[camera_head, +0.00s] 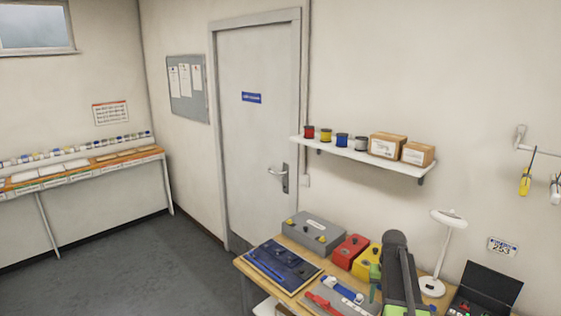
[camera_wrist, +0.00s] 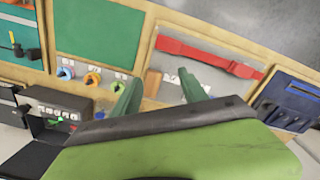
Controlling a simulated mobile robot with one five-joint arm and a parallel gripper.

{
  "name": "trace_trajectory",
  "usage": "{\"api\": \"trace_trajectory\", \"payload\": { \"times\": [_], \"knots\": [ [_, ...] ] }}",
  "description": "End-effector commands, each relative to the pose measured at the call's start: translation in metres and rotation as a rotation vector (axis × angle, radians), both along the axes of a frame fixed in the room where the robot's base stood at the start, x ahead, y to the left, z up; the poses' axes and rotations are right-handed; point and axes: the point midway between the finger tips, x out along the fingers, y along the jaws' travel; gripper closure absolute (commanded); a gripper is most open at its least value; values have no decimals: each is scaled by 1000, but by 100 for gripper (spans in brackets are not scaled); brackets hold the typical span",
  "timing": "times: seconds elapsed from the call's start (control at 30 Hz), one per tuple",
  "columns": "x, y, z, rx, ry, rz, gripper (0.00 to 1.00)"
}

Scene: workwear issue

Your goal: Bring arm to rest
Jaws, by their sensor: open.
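My gripper (camera_wrist: 160,90) shows in the wrist view as two green fingers standing apart, with nothing between them. It is over the workbench, and the fingertips lie in front of a pale panel with a red strap (camera_wrist: 205,55). In the head view my arm, dark grey and green, reaches over the right part of the workbench (camera_head: 283,240). Its green finger parts show beside the yellow box (camera_head: 367,262), but the gap between them is hard to make out there.
A blue tray (camera_head: 268,270), grey box (camera_head: 313,233), red box (camera_head: 349,252), lamp (camera_head: 447,220) and open black case (camera_head: 485,290) crowd the bench. A wall shelf (camera_head: 350,157) hangs above. In the wrist view, coloured rings (camera_wrist: 93,80) lie by a green mat (camera_wrist: 98,35). Floor left is clear.

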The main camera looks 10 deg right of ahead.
Motion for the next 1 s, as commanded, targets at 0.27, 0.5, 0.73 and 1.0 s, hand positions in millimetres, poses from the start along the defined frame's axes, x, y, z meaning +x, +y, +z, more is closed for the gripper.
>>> {"api": "trace_trajectory", "payload": {
  "times": [0.27, 0.5, 0.73, 1.0],
  "knots": [
    [-58, 222, -64, -1, 1, 305, 49],
    [-92, 297, -78, -1, 1, 425, 49],
    [-91, 299, -77, 0, 0, 429, 49],
    [-91, 298, -77, 0, 0, 428, 52]
  ]
}}
